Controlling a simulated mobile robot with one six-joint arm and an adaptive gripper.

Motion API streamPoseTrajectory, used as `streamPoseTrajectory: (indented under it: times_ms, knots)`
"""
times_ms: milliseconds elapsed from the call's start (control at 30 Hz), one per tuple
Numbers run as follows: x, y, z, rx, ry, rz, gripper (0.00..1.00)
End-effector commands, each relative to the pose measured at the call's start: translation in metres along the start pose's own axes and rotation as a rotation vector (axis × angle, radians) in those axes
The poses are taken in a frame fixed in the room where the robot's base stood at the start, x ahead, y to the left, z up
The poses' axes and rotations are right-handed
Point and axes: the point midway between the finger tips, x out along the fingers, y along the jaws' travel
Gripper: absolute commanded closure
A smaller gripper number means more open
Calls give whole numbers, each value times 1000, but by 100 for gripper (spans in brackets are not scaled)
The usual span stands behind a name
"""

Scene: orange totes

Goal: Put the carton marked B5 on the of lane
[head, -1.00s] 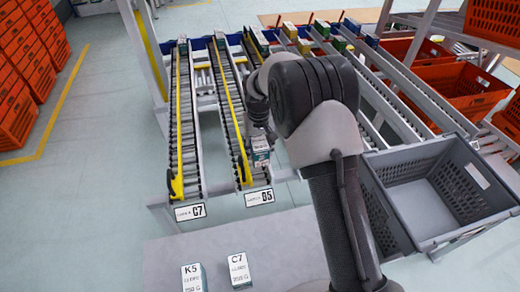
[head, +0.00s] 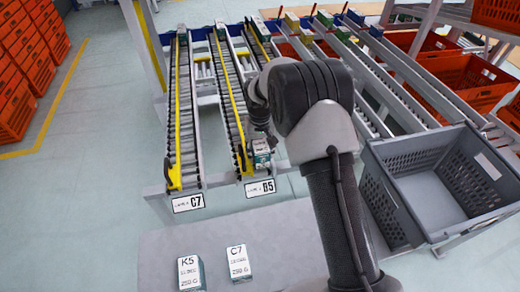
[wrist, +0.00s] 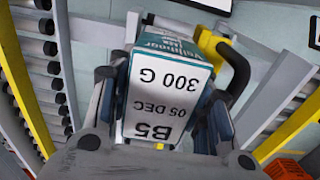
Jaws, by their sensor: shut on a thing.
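My gripper (wrist: 163,110) is shut on the carton marked B5 (wrist: 160,85), with a finger on each side. The carton's white face reads B5, 05 DEC, 300 G, upside down in the wrist view, with a teal band at its top. In the head view the carton (head: 260,156) is at the near end of the roller lane (head: 229,105) above the sign B5 (head: 261,188). I cannot tell whether it touches the rollers. My arm hides part of the gripper.
The lane with sign C7 (head: 188,203) runs to the left, with a yellow guide. Cartons K5 (head: 190,272) and C7 (head: 238,263) stand on the near grey table (head: 160,250). A grey tote (head: 385,200) stands right of my arm. Orange totes (head: 28,70) are stacked far left.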

Motion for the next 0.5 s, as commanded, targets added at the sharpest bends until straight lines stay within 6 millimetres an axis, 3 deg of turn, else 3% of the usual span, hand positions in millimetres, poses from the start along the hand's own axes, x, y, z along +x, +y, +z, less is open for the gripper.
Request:
streamPoseTrajectory:
  times_ms: [300,333,500]
  knots:
    - [-1,0,0,0,1,0,85]
    - [-1,0,0,0,1,0,53]
    - [-1,0,0,0,1,0,42]
